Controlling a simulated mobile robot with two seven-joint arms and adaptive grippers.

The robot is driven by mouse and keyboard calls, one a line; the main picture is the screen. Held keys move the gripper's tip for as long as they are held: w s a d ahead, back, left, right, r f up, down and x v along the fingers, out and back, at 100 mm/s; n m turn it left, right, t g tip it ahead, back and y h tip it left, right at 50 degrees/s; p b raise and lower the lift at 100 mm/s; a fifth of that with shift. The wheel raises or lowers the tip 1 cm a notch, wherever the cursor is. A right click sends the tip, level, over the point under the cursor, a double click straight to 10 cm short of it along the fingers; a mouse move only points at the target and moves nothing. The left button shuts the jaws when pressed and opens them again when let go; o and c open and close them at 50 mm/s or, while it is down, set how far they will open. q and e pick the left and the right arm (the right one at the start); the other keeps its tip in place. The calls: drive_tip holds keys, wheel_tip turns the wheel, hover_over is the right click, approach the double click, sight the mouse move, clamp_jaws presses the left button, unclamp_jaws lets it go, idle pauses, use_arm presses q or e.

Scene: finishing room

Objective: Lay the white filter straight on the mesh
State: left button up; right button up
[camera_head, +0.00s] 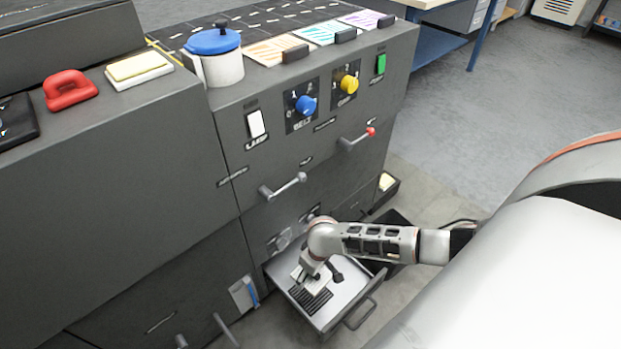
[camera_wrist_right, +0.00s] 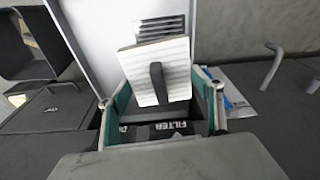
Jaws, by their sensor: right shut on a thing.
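The white filter (camera_wrist_right: 178,62), a pale ribbed square with a dark upright grip, is between the teal-padded fingers of my right gripper (camera_wrist_right: 160,97). It looks slightly turned relative to the mesh (camera_wrist_right: 160,27), whose dark slots show past its far edge. In the head view my right gripper (camera_head: 318,266) reaches down into the open drawer (camera_head: 349,287); the dark slotted mesh (camera_head: 312,301) lies on the drawer floor. The filter is mostly hidden there by the gripper. I cannot tell whether it touches the mesh. My left gripper is not in view.
A dark strip reading FILTER (camera_wrist_right: 168,130) lies below the filter in the wrist view. The drawer handle (camera_head: 362,312) sticks out in front. Lever handles (camera_head: 283,187) project from the machine front above. A blue-lidded pot (camera_head: 217,58) stands on top. Open floor lies right.

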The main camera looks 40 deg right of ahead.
sight(312, 284)
drive_tip(key=shift+s+a+f, duration=0.15)
drive_tip(key=shift+a+f, duration=0.2)
drive_tip(key=shift+s+f+b, duration=0.15)
drive_tip(key=shift+f+b, duration=0.2)
drive_tip(key=shift+f, duration=0.15)
drive_tip(key=f+b, duration=0.3)
drive_tip(key=f, duration=0.1)
drive_tip(key=shift+s, duration=0.25)
wheel_tip(312, 284, down, 4)
drive_tip(key=b, duration=0.3)
drive_tip(key=shift+r, duration=0.2)
drive_tip(key=shift+w+f+b, duration=0.2)
drive_tip(key=shift+f+b, duration=0.45)
drive_tip(key=shift+b, duration=0.15)
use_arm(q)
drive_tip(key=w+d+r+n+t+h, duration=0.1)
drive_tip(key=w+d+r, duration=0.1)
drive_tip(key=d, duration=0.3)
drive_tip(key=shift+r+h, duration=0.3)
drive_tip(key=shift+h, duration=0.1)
use_arm(e)
drive_tip(key=shift+w, duration=0.2)
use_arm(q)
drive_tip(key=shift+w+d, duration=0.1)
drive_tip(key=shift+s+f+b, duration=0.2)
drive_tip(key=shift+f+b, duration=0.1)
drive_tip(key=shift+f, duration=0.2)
use_arm(e)
drive_tip(key=shift+f, duration=0.55)
